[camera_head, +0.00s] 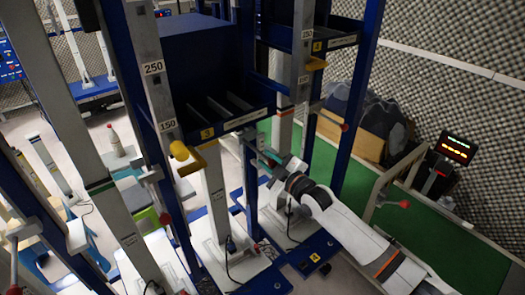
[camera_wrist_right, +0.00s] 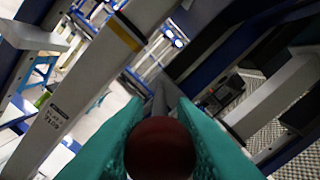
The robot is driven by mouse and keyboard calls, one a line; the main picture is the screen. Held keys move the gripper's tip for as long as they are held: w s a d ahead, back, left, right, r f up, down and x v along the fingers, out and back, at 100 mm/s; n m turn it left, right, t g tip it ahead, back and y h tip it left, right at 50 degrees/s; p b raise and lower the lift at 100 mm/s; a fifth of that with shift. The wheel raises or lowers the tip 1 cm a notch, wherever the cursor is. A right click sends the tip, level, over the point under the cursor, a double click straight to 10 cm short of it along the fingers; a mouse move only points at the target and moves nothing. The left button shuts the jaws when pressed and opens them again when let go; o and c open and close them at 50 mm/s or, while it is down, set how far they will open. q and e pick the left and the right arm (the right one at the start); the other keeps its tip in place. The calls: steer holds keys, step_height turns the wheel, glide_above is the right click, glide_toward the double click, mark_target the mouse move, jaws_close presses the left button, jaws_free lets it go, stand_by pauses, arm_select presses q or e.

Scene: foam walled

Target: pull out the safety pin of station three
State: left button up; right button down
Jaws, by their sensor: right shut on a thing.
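Station three carries a yellow label with a 3 (camera_head: 207,133) on its blue frame. My right gripper (camera_head: 268,158) comes in from the lower right and is at the right side of this frame, beside a blue upright. In the right wrist view its teal fingers (camera_wrist_right: 160,125) are shut on a dark red ball, the knob of the safety pin (camera_wrist_right: 160,148). My left gripper is not in view.
A yellow block (camera_head: 179,150) sticks out below the 150 mark. Other red knobs show on the neighbouring frames, one at the left (camera_head: 165,218) and one at the right (camera_head: 344,127). A display on a stand (camera_head: 454,149) is at the right, beside a green surface (camera_head: 455,240).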

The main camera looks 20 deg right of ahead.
steer(key=shift+s+d, duration=0.15)
steer(key=shift+s, duration=0.3)
steer(key=shift+w+f, duration=0.1)
steer(key=c, duration=1.2)
jaws_free()
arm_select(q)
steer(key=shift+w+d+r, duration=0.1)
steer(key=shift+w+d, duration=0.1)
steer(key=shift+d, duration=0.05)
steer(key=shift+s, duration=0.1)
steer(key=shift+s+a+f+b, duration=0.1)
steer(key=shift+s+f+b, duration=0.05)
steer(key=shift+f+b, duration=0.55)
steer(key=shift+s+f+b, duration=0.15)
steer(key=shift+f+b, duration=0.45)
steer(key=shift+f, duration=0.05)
arm_select(e)
steer(key=shift+v, duration=6)
